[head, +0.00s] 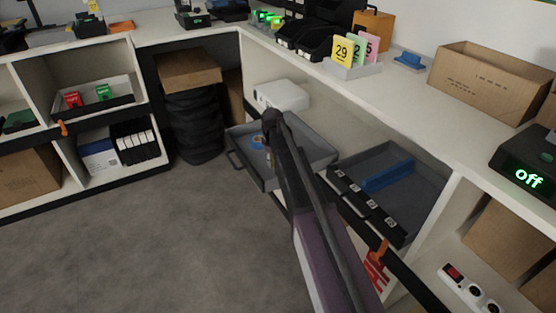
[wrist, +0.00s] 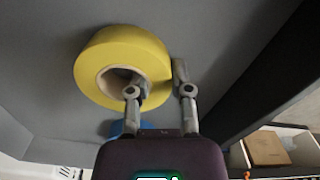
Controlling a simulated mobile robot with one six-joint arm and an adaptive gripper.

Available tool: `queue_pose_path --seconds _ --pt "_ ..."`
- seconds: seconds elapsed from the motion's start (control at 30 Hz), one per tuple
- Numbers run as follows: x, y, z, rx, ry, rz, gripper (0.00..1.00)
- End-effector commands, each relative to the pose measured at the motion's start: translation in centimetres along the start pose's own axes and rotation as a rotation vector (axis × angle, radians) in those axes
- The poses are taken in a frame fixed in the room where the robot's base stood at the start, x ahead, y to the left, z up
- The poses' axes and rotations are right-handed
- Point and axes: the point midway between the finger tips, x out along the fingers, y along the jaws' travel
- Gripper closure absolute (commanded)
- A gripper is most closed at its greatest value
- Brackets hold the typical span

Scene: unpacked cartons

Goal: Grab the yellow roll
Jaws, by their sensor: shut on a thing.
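The yellow roll (wrist: 112,52) shows large in the wrist view, against the grey floor of an open drawer. My gripper (wrist: 158,75) is shut on the roll's ring wall. One finger is in the centre hole and the other is against the outer side. In the head view my gripper reaches into the grey pulled-out drawer (head: 305,147); my arm hides most of the roll there. I cannot tell whether the roll still touches the drawer floor.
A second open drawer (head: 415,190) with a blue item is on the right. The counter (head: 400,95) overhangs the drawers. The floor at left is clear.

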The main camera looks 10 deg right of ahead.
Motion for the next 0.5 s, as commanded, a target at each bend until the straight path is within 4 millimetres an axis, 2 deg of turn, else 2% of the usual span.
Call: queue_pose_path --seconds 0.5 --pt "-0.70 0.03 0.02 0.000 0.000 0.000 1.00"
